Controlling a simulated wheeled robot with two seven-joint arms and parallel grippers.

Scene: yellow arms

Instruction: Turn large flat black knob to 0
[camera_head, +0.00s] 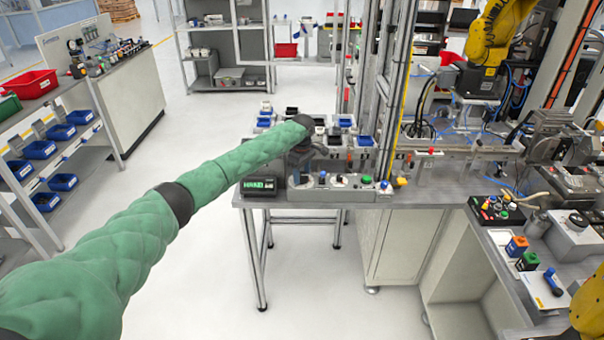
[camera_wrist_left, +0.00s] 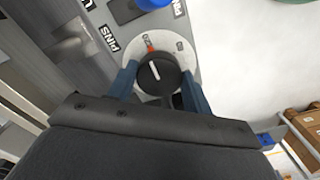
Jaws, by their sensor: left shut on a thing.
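In the left wrist view, a round black knob (camera_wrist_left: 157,75) with a white pointer line sits on a pale round dial (camera_wrist_left: 165,46) with small printed numbers and a red mark. The pointer aims toward the top of the picture, tilted slightly left, roughly at the red mark. The blue fingers of my left gripper (camera_wrist_left: 159,88) are on both sides of the knob and shut on it. In the head view my left gripper (camera_head: 299,168) is at the left part of the grey control panel (camera_head: 335,195); it hides the knob there. My right gripper does not show.
A blue knob (camera_wrist_left: 151,3) is close beside the dial. Blue and black bins (camera_head: 345,121) stand behind. Open floor lies in front of the table.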

